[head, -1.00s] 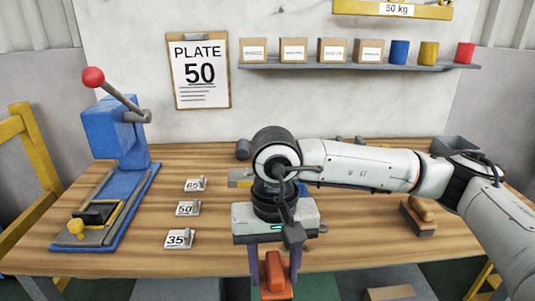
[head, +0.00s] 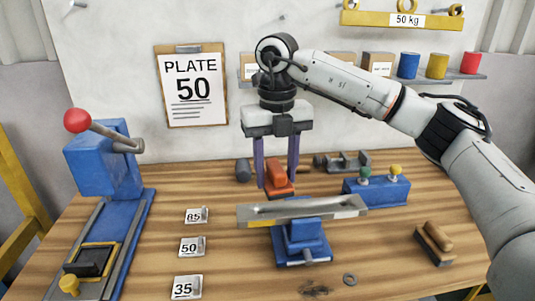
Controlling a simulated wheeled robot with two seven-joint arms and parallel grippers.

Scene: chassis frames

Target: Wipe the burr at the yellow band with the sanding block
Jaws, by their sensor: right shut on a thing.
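A grey metal bar (head: 290,209) lies level across the blue vise (head: 302,243) in the middle of the bench. My right gripper (head: 277,180) points down and is shut on the orange sanding block (head: 276,176). The bar may hide part of the block's surroundings. My left gripper is not in view.
A blue press (head: 105,165) with a red knob stands at the left. Number plates (head: 192,247) lie beside it. A blue holder (head: 377,191) with green and yellow knobs sits back right, a wooden brush (head: 434,245) at the right. A ring (head: 350,280) lies in front.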

